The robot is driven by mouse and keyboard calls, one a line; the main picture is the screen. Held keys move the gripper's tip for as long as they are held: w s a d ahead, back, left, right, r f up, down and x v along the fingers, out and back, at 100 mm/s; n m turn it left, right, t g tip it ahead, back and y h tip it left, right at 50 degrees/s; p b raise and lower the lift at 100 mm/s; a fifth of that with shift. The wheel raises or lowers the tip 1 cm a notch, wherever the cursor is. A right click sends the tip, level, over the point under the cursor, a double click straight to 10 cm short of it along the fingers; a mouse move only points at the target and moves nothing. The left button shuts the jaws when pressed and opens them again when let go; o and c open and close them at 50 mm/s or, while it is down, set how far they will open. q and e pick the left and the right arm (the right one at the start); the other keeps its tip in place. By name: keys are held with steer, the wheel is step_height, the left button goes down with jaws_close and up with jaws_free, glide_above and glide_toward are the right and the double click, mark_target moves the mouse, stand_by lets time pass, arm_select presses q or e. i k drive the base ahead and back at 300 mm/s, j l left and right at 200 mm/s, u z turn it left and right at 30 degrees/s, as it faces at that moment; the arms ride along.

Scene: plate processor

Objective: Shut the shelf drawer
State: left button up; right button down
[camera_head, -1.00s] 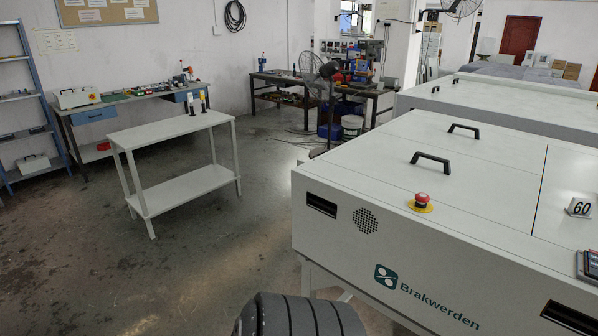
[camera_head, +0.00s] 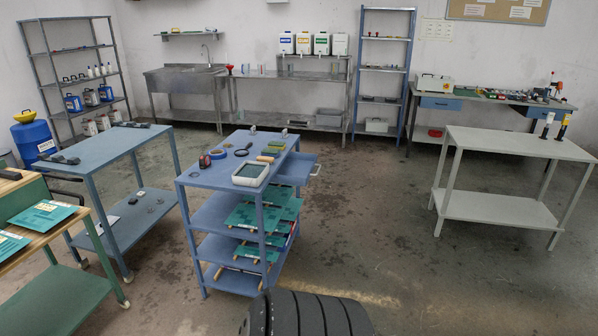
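The blue shelf unit (camera_head: 222,178) stands in the middle of the view, with several levels. Its drawer (camera_head: 299,170) sticks out from the right side just below the top and looks open. A small handle shows at the drawer's outer end. Neither of my grippers is in view. A dark ribbed part of my own body shows at the bottom edge, in front of the shelf's lower right.
A white tray (camera_head: 250,174), blue tape and small tools lie on the shelf's top. Green plates (camera_head: 262,216) lie on lower levels. A blue table (camera_head: 105,146) and wooden-topped bench stand left. A pale table (camera_head: 518,143) stands right. Floor between is clear.

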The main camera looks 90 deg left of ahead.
mark_target(298, 168)
steer(key=u, duration=2.7)
